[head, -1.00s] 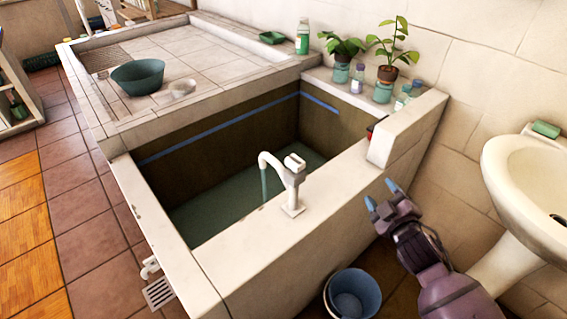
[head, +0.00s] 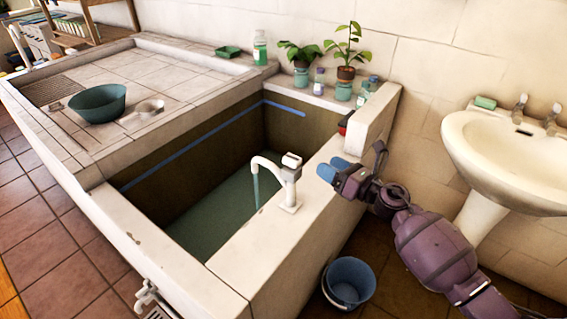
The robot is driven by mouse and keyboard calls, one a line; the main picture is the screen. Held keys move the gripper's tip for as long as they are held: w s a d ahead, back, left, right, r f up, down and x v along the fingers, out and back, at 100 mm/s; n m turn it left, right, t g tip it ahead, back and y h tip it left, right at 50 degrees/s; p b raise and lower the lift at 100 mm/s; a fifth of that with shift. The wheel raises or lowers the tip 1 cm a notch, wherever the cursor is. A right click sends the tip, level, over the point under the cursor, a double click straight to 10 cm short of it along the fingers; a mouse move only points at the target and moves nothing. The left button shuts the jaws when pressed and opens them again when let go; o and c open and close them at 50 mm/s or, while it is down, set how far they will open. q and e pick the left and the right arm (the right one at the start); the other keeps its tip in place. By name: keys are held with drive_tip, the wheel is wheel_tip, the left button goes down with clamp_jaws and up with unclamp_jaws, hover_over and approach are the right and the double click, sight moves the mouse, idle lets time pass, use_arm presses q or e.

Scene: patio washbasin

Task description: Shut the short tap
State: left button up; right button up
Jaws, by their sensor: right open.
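The short white tap (head: 288,178) stands upright on the front wall of the tiled basin (head: 238,262). Its spout points left over the basin, and a stream of water (head: 256,192) runs from it into the greenish water below. My left gripper is not in view.
A raised block (head: 372,125) of the basin wall stands behind my right gripper. A blue bucket (head: 348,283) is on the floor below. A white sink (head: 510,150) is at the right. A green bowl (head: 97,103) and potted plants (head: 347,50) stand farther back.

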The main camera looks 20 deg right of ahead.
sight(300, 161)
drive_tip(key=w+a+n, duration=0.1)
drive_tip(key=w+a, duration=0.1)
drive_tip(key=w+a+n+g, duration=0.1)
drive_tip(key=w+a+n, duration=0.1)
drive_tip(key=w+a, duration=0.1)
drive_tip(key=w+a+f+n, duration=0.1)
drive_tip(key=w+a, duration=0.1)
drive_tip(key=a, duration=0.1)
drive_tip(key=shift+w+n+y, duration=0.3)
drive_tip(key=shift+n+y, duration=0.1)
idle(0.3)
drive_tip(key=c, duration=0.9)
